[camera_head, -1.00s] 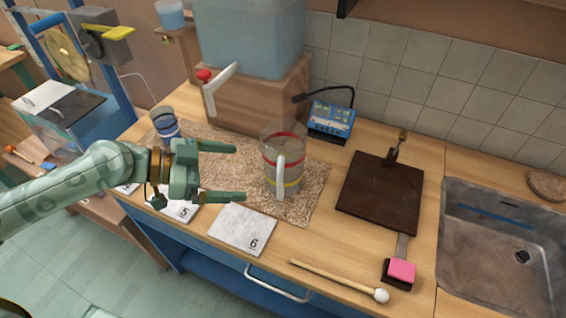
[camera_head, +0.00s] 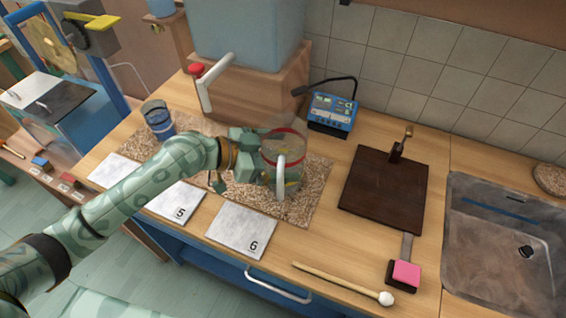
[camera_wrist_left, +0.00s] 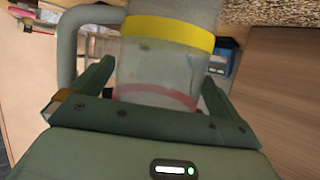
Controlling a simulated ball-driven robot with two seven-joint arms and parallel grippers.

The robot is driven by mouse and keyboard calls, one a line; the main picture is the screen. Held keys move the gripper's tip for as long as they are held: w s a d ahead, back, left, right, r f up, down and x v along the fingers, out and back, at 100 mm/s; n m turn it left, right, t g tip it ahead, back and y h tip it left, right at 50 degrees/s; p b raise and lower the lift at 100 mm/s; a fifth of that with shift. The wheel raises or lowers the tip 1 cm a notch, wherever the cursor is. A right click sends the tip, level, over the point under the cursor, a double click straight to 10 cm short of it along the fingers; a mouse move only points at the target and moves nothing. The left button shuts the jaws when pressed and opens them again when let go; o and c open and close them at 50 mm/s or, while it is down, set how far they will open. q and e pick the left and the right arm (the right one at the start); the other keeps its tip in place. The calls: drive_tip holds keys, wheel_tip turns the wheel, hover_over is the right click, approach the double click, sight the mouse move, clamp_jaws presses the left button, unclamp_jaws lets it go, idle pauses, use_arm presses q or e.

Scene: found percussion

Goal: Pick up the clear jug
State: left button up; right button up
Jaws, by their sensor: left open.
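The clear jug (camera_head: 294,153) stands upright on the speckled mat, with a red band near its rim and a white handle facing the front. My left gripper (camera_head: 263,160) reaches it from the left, level with its body, and partly hides it. In the left wrist view the jug (camera_wrist_left: 160,65) shows its yellow and red bands between the two spread fingers of my left gripper (camera_wrist_left: 159,76). The handle (camera_wrist_left: 68,50) is beside the left finger there. In the head view the fingertips are hard to make out against the jug. My right gripper is not in view.
The speckled mat (camera_head: 312,206) lies on the wooden counter. A blue-banded cup (camera_head: 158,121) stands left, a blue device (camera_head: 332,112) behind right, a dark board (camera_head: 385,190) right. Numbered tiles (camera_head: 241,228) and a mallet (camera_head: 345,283) lie in front. A tap (camera_head: 213,80) overhangs behind.

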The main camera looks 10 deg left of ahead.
use_arm(q)
drive_tip(key=c, duration=0.9)
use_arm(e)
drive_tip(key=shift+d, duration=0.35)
